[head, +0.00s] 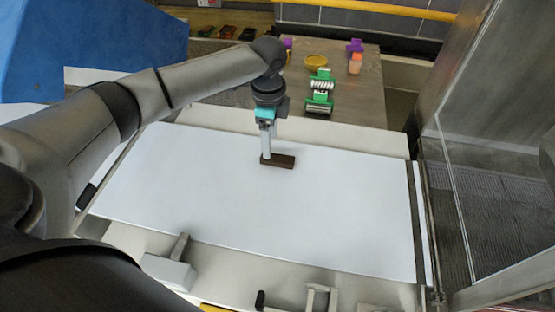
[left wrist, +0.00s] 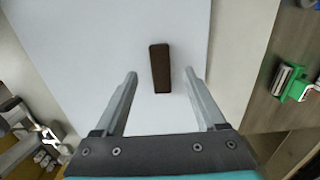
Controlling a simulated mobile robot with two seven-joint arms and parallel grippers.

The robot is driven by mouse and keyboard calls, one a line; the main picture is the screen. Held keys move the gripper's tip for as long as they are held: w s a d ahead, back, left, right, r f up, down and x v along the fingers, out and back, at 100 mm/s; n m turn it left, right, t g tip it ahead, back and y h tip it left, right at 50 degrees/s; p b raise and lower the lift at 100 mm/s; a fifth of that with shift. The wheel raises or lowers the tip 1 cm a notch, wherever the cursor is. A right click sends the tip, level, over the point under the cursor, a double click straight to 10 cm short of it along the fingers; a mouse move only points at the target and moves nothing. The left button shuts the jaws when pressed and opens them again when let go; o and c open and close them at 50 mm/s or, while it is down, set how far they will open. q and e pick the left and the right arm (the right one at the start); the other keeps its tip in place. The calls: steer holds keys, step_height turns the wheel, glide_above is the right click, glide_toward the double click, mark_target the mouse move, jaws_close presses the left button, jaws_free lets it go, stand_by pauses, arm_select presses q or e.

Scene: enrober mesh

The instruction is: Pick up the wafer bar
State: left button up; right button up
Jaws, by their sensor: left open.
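The wafer bar (head: 279,161) is a small dark brown block lying flat on the white surface (head: 200,190). My left gripper (head: 265,155) points down at the bar's left end in the head view. In the left wrist view the left gripper (left wrist: 160,75) has its two fingers spread wide with nothing held between them. I cannot tell from the head view whether a finger touches the bar. My right gripper is not seen.
Behind the white surface is a table with a green device (head: 320,92), a yellow bowl (head: 316,62) and an orange-and-purple item (head: 355,62). A metal and glass enclosure (head: 490,130) stands at the right. The white surface around the bar is clear.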

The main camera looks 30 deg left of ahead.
mark_target(277, 160)
arm_select(q)
steer(key=shift+f, duration=2.8)
steer(key=c, duration=1.1)
